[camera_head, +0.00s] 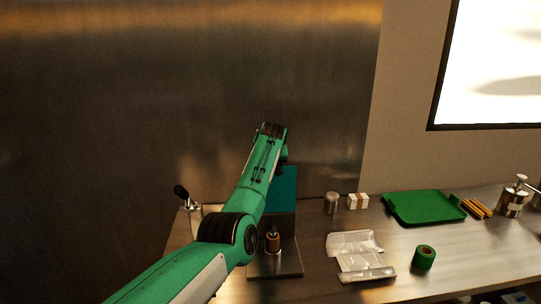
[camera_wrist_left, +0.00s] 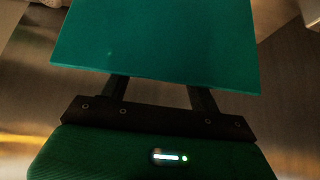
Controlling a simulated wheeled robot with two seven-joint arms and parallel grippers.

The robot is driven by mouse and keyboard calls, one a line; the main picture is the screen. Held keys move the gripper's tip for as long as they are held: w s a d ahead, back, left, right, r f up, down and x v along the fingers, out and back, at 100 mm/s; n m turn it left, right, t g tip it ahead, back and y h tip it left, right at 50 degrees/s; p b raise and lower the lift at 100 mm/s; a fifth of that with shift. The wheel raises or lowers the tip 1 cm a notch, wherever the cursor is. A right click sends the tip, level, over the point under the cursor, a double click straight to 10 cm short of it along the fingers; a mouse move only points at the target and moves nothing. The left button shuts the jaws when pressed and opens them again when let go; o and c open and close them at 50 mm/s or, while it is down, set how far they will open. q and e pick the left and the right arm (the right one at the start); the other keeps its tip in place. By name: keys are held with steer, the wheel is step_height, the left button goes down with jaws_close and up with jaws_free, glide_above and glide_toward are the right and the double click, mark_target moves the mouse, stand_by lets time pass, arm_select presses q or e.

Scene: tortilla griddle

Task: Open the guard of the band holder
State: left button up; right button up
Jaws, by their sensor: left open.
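A teal panel, which looks like the guard (camera_head: 284,188), stands upright at the back of a metal stand that looks like the band holder (camera_head: 287,265). A small brown roll on a post (camera_head: 273,243) stands on its base plate. My left arm covers part of the panel in the head view. In the left wrist view the teal panel (camera_wrist_left: 158,40) fills the top and middle. My left gripper (camera_wrist_left: 160,95) is open, with its fingers running behind the panel's near edge. Its fingertips are hidden, so I cannot tell whether they touch it. My right gripper is not in view.
A black-handled lever device (camera_head: 182,193) stands left of my arm. To the right are a clear plastic packet (camera_head: 356,247), a green tape roll (camera_head: 424,257), a metal cup (camera_head: 331,203), a white box (camera_head: 357,201), a green tray (camera_head: 420,207) and a metal dispenser (camera_head: 513,199).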

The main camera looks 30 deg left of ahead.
arm_select(q)
steer(key=b+v, duration=0.4)
steer(key=v, duration=0.7)
steer(key=shift+f, duration=0.1)
